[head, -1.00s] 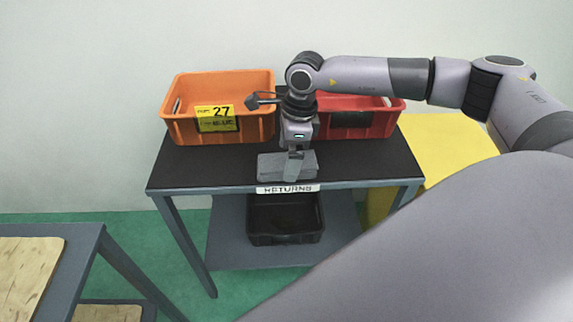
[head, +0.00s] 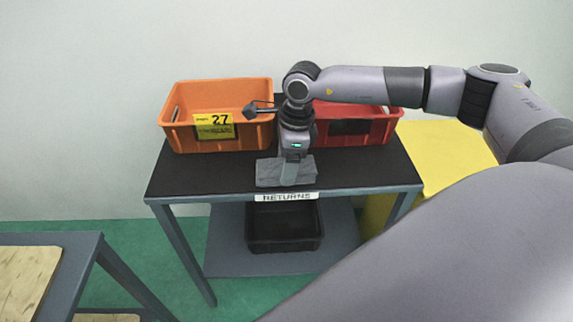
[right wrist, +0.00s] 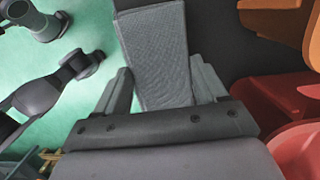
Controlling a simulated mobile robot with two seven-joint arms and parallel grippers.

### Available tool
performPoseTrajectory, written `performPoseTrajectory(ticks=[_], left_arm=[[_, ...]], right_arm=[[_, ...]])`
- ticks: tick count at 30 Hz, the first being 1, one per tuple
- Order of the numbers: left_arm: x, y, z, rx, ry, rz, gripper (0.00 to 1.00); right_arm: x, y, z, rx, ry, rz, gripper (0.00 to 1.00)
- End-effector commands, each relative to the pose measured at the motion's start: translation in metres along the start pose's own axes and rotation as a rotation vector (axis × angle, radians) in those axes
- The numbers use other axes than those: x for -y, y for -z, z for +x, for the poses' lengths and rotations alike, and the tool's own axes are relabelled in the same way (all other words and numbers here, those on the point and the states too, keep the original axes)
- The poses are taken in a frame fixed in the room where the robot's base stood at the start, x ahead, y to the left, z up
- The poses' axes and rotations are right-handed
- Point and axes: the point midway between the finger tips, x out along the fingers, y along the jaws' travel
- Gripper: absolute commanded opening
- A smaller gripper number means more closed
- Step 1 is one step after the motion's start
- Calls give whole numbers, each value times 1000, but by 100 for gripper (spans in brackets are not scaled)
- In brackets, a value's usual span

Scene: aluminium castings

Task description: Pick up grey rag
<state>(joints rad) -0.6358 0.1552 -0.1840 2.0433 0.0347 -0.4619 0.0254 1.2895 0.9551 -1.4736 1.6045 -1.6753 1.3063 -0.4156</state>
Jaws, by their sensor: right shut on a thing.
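The grey rag (head: 304,171) is a flat, folded rectangle near the front edge of the dark-topped table (head: 215,178), above the RETURNS label. My right gripper (head: 288,180) points down at the rag, in front of its middle, and is shut on it. In the right wrist view the rag (right wrist: 157,50) runs between the two fingers of my right gripper (right wrist: 162,88). Whether the rag is clear of the tabletop I cannot tell. My left gripper is not seen in the head view.
An orange crate (head: 182,138) with a yellow 27 label stands at the back left of the table, a red crate (head: 378,128) at the back right. A black crate (head: 284,240) is on the lower shelf. A yellow block (head: 445,150) stands right; another table (head: 75,262) is at the lower left.

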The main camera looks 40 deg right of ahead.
Motion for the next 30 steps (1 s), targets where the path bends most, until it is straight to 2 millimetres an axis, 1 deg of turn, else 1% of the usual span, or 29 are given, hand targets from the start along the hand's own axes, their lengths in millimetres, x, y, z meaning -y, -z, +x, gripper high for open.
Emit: performPoseTrajectory(ticks=[5,8,12,15,18,21,24,27,30], left_arm=[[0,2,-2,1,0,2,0],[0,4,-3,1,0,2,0],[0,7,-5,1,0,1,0],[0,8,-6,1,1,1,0],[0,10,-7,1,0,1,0],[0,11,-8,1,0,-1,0],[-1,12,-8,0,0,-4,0],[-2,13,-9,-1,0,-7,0],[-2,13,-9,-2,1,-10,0]], right_arm=[[1,-5,-28,3,4,0,42],[1,-8,-53,5,5,0,42],[1,-15,-96,5,6,-1,42],[0,-20,-124,4,5,-2,42],[0,-23,-148,3,5,-1,42],[0,-26,-166,2,3,-1,42],[0,-28,-179,1,3,0,42],[0,-28,-187,0,2,0,42],[0,-29,-190,0,1,0,42]])
